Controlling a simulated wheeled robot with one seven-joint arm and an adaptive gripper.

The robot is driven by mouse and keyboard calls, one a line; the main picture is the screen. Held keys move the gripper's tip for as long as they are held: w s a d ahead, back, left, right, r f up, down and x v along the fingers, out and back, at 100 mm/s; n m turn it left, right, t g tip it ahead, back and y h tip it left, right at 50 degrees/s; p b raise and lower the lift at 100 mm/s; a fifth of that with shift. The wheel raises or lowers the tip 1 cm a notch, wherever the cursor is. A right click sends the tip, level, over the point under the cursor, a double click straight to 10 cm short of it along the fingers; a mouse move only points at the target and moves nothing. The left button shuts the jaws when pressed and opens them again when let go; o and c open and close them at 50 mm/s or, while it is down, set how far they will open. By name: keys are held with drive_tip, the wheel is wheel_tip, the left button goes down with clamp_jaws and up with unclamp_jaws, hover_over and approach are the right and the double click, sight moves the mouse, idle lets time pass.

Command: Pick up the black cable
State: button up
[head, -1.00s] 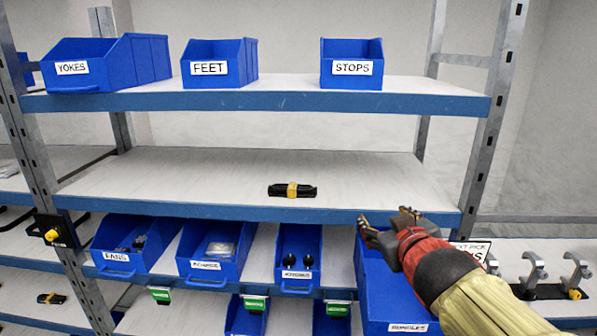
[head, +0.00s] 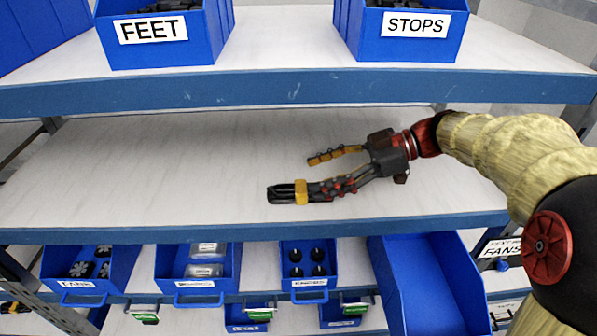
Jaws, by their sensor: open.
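The black cable (head: 281,194) is a short folded bundle with a yellow band around its middle. It lies near the front edge of the middle shelf (head: 130,190), below the gap between the FEET and STOPS bins. My gripper (head: 314,176) reaches in from the right over this shelf, its jaws open and pointing left. The lower finger overlaps the right half of the cable in the picture and hides it. The upper finger is apart from the cable, farther back. I cannot tell whether the lower finger touches the cable.
The upper shelf (head: 300,95) with the FEET bin (head: 165,30) and STOPS bin (head: 405,35) hangs above my gripper. Below are several blue bins, including a large, seemingly empty one (head: 425,270) at right. The rest of the middle shelf is clear.

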sight(284, 187)
drive_tip(key=shift+a+f, duration=0.3)
drive_tip(key=shift+a, duration=0.15)
drive_tip(key=b+x, duration=0.1)
drive_tip(key=x, duration=0.5)
drive_tip(key=shift+s+a+f, duration=0.15)
drive_tip(key=shift+a, duration=0.2)
drive_tip(key=shift+c, duration=1.2)
drive_tip(key=c, duration=1.3)
